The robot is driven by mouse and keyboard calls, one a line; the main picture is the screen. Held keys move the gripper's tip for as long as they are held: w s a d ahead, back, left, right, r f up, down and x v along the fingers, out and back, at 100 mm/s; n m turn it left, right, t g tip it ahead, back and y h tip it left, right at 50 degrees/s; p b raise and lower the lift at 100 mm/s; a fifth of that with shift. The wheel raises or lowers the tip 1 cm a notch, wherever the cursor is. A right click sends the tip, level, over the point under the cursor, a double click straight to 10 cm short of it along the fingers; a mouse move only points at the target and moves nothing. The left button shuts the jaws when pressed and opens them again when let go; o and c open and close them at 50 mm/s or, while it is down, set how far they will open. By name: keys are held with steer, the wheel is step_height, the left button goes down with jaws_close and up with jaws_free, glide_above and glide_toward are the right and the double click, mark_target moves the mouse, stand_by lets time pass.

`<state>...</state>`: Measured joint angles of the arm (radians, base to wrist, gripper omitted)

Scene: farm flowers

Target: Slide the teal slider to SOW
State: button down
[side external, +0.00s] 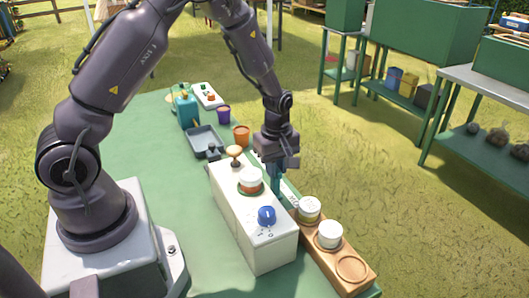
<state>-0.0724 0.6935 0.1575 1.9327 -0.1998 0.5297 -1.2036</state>
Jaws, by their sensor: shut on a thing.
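The teal slider (276,182) stands at the right edge of the white control box (258,232), beside a pale strip with small dark markings (291,199) that are too small to read. My gripper (275,168) comes down from above and is shut on the slider. Its fingers hide the slider's upper part. I cannot read the SOW label from here.
A wooden rack (352,268) with white-topped jars stands close on the right. An orange pot (241,135) and grey tray (203,141) lie behind.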

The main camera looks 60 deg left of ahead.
steer(key=shift+d, duration=2)
steer(key=c, duration=1.1)
jaws_free()
steer(key=shift+o, duration=0.2)
steer(key=shift+r, duration=0.1)
step_height(320, 180, up, 13)
